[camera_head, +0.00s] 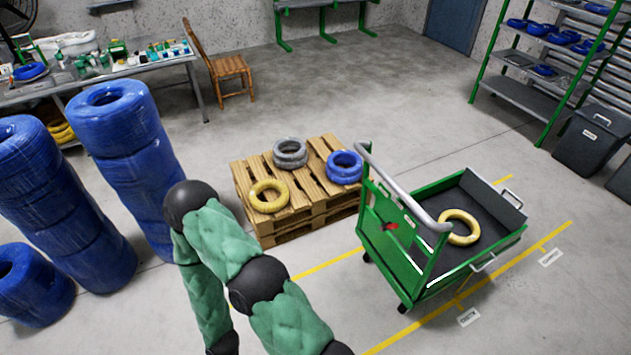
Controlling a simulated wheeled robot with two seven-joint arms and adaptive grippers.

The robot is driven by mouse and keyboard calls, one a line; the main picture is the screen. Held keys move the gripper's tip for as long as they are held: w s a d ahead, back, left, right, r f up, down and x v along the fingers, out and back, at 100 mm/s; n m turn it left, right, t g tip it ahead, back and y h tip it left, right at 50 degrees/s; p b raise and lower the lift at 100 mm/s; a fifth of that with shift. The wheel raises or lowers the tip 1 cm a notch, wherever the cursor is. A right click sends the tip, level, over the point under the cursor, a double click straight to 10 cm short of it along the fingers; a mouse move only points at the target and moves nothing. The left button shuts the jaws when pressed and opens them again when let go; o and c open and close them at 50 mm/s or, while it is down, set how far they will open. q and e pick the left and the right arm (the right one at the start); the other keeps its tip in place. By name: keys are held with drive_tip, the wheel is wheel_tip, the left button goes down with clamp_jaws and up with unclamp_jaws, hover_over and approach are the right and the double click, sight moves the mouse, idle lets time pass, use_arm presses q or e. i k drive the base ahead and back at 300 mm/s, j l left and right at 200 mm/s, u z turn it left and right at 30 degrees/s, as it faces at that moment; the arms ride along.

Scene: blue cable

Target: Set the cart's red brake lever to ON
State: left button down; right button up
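The cart (437,272) is green with a dark grey tray and a curved grey push handle (395,185). It stands right of centre, inside yellow floor lines. The small red brake lever (390,226) is on the cart's green end panel, below the handle. It is too small to read which setting it is at. A yellow cable coil (460,227) lies in the cart's tray. One of my arms, in green sleeves with black joints, rises at the lower middle, left of the cart and apart from it. Neither gripper shows in the view.
A wooden pallet stack (290,215) with grey, yellow and blue coils stands just left of the cart. Tall blue coil stacks (125,150) stand at the left. A green shelf (545,60) and a dark bin (590,140) are at right. The floor behind the cart is clear.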

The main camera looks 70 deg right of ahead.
sight(388, 226)
drive_tip(key=z, duration=2.9)
